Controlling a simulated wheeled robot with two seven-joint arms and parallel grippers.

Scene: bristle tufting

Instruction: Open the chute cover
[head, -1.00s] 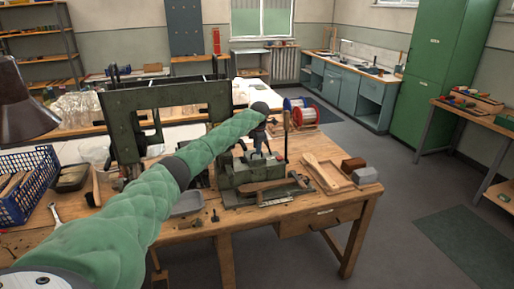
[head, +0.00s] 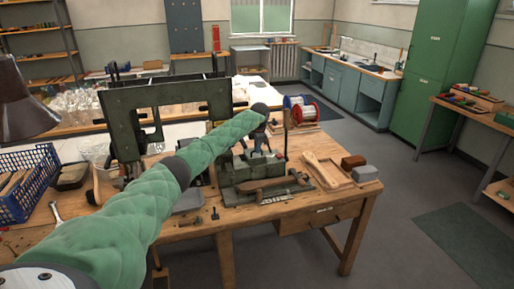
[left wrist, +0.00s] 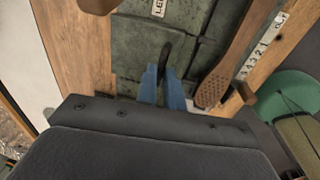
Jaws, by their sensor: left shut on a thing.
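The green tufting machine (head: 238,172) stands on the wooden workbench. My left gripper (head: 262,146) reaches over it from the left. In the left wrist view, the blue fingertips (left wrist: 164,86) are shut on a dark curved handle (left wrist: 166,52) above the machine's dark green top (left wrist: 134,42). My fingers and wrist hide part of the machine, and I cannot tell the cover's edges or how far it is open. My right gripper is in neither view.
A wooden brush body (head: 273,186) lies along the machine's front. To the right are a wooden tray (head: 326,174) and a grey block (head: 365,173). Spools (head: 301,111) stand behind. A blue basket (head: 30,182) is at the left.

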